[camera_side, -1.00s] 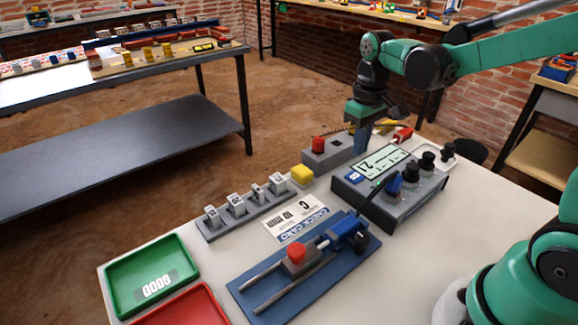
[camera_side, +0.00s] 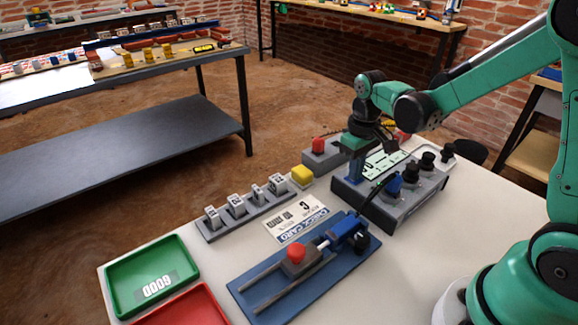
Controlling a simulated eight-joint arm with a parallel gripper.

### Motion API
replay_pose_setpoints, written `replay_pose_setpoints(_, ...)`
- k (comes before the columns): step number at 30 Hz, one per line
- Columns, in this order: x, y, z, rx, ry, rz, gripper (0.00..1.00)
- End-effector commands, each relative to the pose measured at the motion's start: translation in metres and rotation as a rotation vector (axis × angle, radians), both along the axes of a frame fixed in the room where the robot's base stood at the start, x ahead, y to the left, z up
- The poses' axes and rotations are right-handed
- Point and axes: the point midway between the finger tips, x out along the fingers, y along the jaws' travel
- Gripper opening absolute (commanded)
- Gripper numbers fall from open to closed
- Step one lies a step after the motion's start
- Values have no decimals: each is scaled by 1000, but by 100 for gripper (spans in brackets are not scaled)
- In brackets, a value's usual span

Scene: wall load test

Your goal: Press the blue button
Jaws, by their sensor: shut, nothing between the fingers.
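A grey control box (camera_side: 375,205) stands on the white table, with a pale green display (camera_side: 388,160) on its top. My gripper (camera_side: 355,180) is shut and empty, pointing down over the left end of the box beside the display. The small blue button at that spot is hidden behind my fingertips. I cannot tell whether the tips touch it or hover just above. A blue knob (camera_side: 394,186) and black knobs (camera_side: 410,171) stand along the box's front right side.
A grey block with a red button (camera_side: 318,144) stands behind the box. A green tray (camera_side: 150,278) is front left.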

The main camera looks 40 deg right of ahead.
Motion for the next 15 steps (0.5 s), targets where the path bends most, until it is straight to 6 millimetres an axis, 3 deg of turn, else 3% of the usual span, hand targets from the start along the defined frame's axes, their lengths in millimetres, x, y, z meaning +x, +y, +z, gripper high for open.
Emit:
replay_pose_setpoints(3,1,0,-12,-3,-13,0,0)
replay_pose_setpoints(15,1,0,-5,-3,-13,0,0)
